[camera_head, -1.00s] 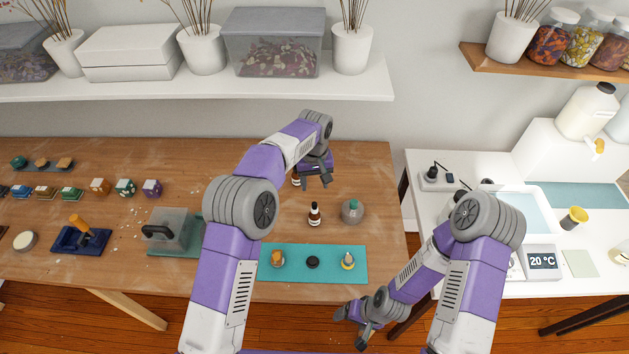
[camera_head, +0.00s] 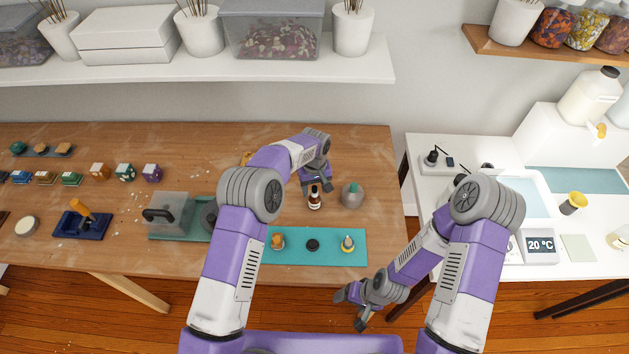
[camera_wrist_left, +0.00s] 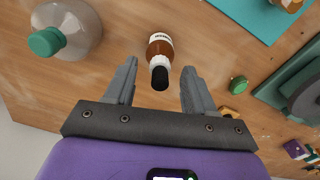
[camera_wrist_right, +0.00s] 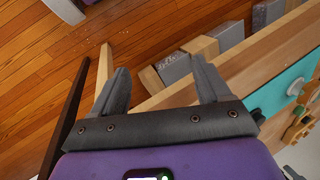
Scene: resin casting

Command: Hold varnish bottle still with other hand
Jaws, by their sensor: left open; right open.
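The varnish bottle (camera_head: 314,199) is a small brown bottle with a white label and dark cap, standing on the wooden table. In the left wrist view the bottle (camera_wrist_left: 160,50) lies between and just beyond the open fingers, its black cap toward them. My left gripper (camera_head: 315,184) is open right behind the bottle in the head view; its fingers (camera_wrist_left: 155,88) do not visibly press on it. My right gripper (camera_head: 350,308) is open and empty, low in front of the table's front right corner. The right wrist view shows its empty fingers (camera_wrist_right: 158,85) over the floor and table edge.
A round clear bottle with a green cap (camera_head: 352,195) stands close to the right of the varnish bottle. A teal mat (camera_head: 330,257) with several small items lies in front. A white table (camera_head: 435,150) stands right.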

